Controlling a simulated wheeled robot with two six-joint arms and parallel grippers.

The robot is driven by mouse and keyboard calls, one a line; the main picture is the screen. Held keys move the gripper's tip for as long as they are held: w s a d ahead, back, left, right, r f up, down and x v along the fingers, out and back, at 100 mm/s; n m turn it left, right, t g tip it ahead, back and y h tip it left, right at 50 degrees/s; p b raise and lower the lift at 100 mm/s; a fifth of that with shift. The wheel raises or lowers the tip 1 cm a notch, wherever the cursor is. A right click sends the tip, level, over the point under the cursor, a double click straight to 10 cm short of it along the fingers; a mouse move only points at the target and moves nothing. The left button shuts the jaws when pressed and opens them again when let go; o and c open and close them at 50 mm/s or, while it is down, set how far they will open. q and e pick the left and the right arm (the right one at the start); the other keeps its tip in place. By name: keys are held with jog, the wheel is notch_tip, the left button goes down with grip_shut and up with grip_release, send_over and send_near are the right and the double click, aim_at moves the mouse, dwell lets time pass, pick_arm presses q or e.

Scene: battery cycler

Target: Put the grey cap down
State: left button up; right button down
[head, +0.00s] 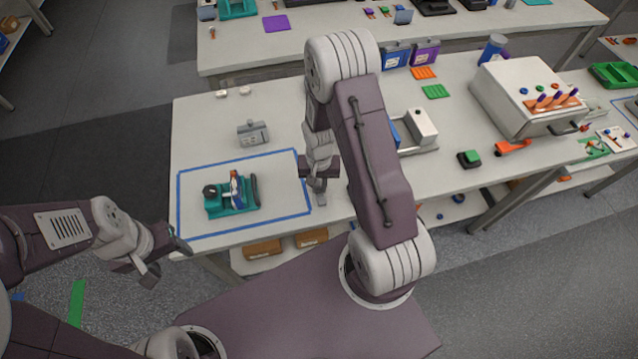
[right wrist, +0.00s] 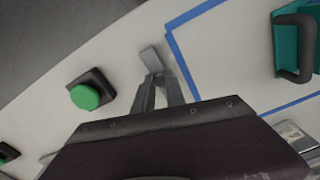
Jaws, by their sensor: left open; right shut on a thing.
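My right gripper (head: 320,188) is shut on the grey cap (head: 322,200), just right of the blue tape outline at the table's front part. In the right wrist view the grey cap (right wrist: 151,59) sits between the fingertips (right wrist: 155,80), beside the blue tape line. I cannot tell whether the cap touches the table. My left gripper (head: 166,260) is open and empty, off the table's front left corner.
A teal fixture (head: 240,210) with a dark handle stands inside the blue tape outline (head: 238,162). A grey device (head: 252,133) stands behind it. A green button on a black base (right wrist: 86,95) is left of the cap in the wrist view. Bare tabletop lies between.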

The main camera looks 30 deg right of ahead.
jog(key=shift+s+f, duration=0.1)
jog(key=shift+f, duration=0.05)
jog(key=c, duration=1.4)
grip_release()
